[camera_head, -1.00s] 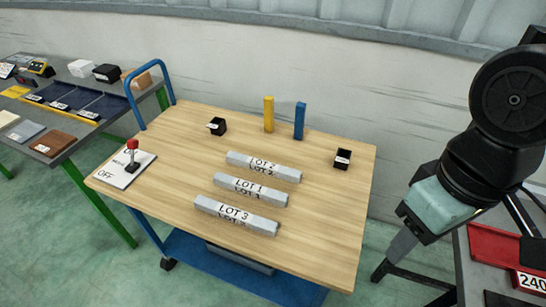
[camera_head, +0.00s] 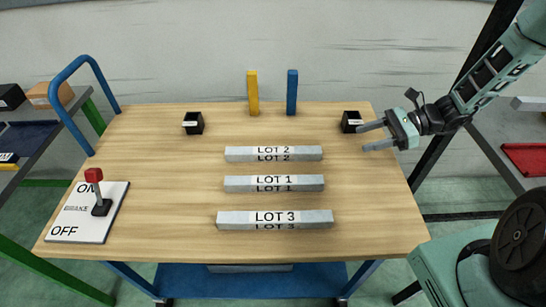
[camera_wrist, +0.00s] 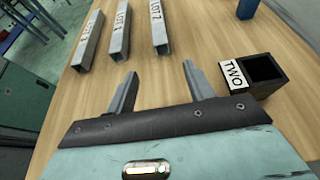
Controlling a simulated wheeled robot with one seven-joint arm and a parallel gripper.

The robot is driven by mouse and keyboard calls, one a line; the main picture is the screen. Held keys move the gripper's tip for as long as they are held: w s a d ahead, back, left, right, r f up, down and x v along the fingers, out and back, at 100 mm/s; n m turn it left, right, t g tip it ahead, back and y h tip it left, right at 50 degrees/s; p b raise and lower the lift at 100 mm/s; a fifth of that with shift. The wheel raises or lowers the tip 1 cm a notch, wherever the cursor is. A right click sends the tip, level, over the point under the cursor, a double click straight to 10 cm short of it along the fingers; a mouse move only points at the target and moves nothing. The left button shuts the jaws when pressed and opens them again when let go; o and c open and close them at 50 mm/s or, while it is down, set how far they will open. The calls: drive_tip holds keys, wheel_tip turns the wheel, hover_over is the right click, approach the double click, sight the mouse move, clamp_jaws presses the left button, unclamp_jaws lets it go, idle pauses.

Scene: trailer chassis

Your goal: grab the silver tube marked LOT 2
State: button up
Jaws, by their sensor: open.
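The silver tube marked LOT 2 (camera_head: 240,154) lies flat across the wooden table, the farthest of three parallel tubes. In the wrist view the LOT 2 tube (camera_wrist: 158,28) lies ahead of the fingers, apart from them. The LOT 1 tube (camera_head: 240,184) is in the middle and the LOT 3 tube (camera_head: 235,219) is nearest. My gripper (camera_head: 364,137) is open and empty over the right side of the table, to the right of the LOT 2 tube. Its two fingers (camera_wrist: 163,88) show spread in the wrist view.
A black box (camera_head: 351,121), labelled TWO in the wrist view (camera_wrist: 268,72), stands close to my gripper. Another black box (camera_head: 193,123), a yellow post (camera_head: 253,92) and a blue post (camera_head: 292,92) stand at the back. A red-knobbed brake lever (camera_head: 97,190) stands at left.

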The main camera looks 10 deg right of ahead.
sight(312, 150)
drive_tip(key=p+x, duration=0.1)
drive_tip(key=x, duration=1)
drive_tip(key=shift+a+r+p, duration=0.1)
drive_tip(key=shift+a+p, duration=0.1)
drive_tip(key=shift+p, duration=0.2)
drive_tip(key=x, duration=0.2)
drive_tip(key=r+p+x, duration=0.1)
drive_tip(key=x, duration=0.1)
drive_tip(key=shift+w+a+f+p, duration=0.2)
drive_tip(key=shift+a+p, duration=0.1)
drive_tip(key=shift+a, duration=0.15)
drive_tip(key=shift+w+a+f, duration=0.1)
drive_tip(key=shift+a+f, duration=0.1)
drive_tip(key=shift+a, duration=0.15)
clamp_jaws()
